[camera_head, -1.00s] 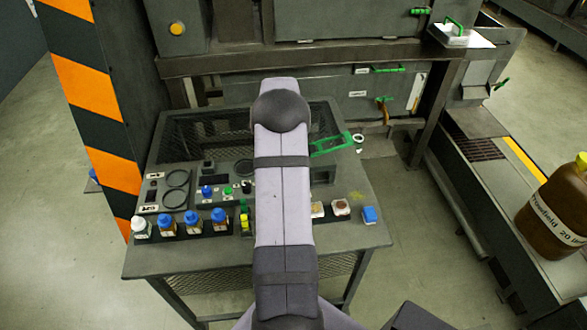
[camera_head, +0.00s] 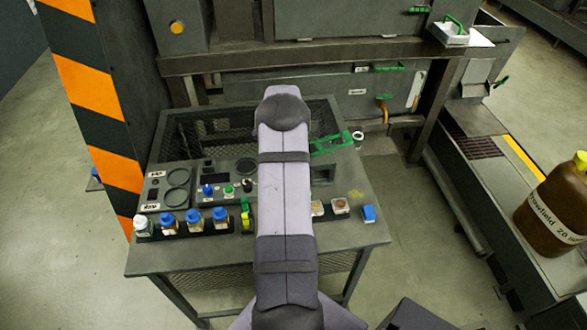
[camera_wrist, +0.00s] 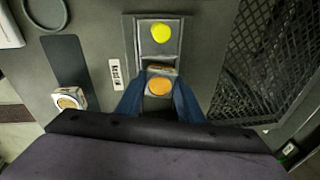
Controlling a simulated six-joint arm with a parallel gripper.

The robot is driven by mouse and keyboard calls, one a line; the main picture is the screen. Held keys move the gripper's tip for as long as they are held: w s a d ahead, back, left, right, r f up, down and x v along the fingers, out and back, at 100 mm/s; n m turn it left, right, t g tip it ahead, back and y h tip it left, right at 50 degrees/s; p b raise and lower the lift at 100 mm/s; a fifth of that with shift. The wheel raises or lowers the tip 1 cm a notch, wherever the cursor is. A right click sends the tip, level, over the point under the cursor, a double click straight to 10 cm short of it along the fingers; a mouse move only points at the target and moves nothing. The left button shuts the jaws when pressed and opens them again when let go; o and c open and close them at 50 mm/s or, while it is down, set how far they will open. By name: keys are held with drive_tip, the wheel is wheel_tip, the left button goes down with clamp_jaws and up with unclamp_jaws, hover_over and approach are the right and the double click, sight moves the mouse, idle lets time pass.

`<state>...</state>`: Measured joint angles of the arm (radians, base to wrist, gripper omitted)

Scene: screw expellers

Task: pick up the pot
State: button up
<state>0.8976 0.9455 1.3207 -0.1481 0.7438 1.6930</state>
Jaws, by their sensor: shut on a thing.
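A small pot with a round orange top (camera_wrist: 158,87) stands between the two blue fingers of my gripper (camera_wrist: 158,100) in the wrist view. The fingers are shut on its sides. The pot sits at the near end of a grey recessed strip, and I cannot tell whether it is clear of the surface. In the head view my own arm covers the gripper and this pot.
A small white container (camera_wrist: 70,98) stands to the left. Dark mesh (camera_wrist: 270,60) fills the right. In the head view, several blue-capped bottles (camera_head: 194,221) line the front left of the table (camera_head: 230,262).

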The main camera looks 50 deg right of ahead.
drive_tip(key=shift+w+r, duration=0.1)
drive_tip(key=shift+d+r, duration=0.1)
drive_tip(key=shift+r, duration=0.35)
wheel_tip(320, 180, up, 9)
drive_tip(key=b, duration=0.3)
drive_tip(key=w+a+n+p, duration=0.4)
drive_tip(key=w+n+p, duration=0.1)
drive_tip(key=n, duration=0.4)
drive_tip(key=w+a+f+n+y+p, duration=0.1)
drive_tip(key=w+a+n+p, duration=0.3)
drive_tip(key=w+n, duration=0.4)
drive_tip(key=shift+w+a+f+n+t+p, duration=0.25)
drive_tip(key=shift+n+t+p, duration=0.15)
drive_tip(key=shift+n+p, duration=0.1)
drive_tip(key=shift+f, duration=0.15)
